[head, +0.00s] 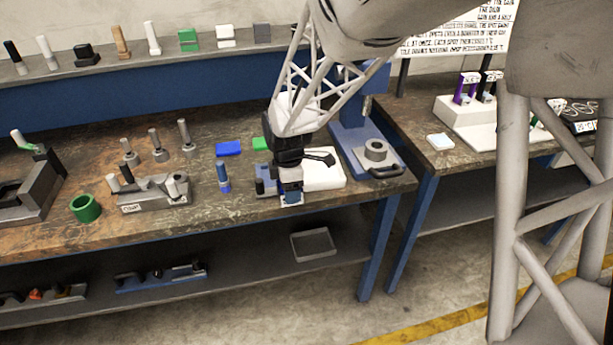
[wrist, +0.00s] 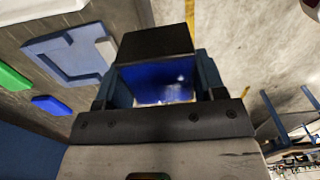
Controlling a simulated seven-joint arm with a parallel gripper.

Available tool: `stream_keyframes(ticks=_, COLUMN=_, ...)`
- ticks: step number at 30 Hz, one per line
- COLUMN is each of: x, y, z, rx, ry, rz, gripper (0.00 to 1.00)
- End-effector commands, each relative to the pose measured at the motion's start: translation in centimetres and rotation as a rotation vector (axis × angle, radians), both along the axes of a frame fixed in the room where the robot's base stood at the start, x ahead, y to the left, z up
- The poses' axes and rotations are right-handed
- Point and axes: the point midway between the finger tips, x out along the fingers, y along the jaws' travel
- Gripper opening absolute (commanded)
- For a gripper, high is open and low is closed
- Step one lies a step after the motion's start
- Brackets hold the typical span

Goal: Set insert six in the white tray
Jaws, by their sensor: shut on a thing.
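My gripper (head: 291,190) is shut on a blue piece, which shows in the wrist view (wrist: 160,84) between the fingers. A dark block lies just beyond it in that view, and I cannot tell whether it belongs to the piece. No number is readable. In the head view the gripper hangs near the bench's front edge. The white tray (head: 326,172) is just right of and behind the gripper, partly hidden by it. A pale corner, probably of the tray, shows at the upper left of the wrist view (wrist: 35,9).
A blue-grey fixture (wrist: 68,62) lies beside the gripper. A blue block (head: 228,149) and a green block (head: 261,144) lie behind. A blue machine (head: 352,140) stands right of the tray.

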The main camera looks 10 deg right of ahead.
Motion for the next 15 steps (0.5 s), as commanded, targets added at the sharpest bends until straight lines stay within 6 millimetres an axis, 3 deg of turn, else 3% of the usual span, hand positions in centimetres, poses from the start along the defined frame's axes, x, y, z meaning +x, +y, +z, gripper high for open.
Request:
stream_keyframes(ticks=8, x=-0.1, y=-2.5, z=0.2, rx=0.0, ry=-0.002, rz=-0.02, gripper=0.0)
stream_keyframes(ticks=15, x=-0.4, y=-5.9, z=0.2, rx=0.0, ry=-0.002, rz=-0.045, gripper=0.0)
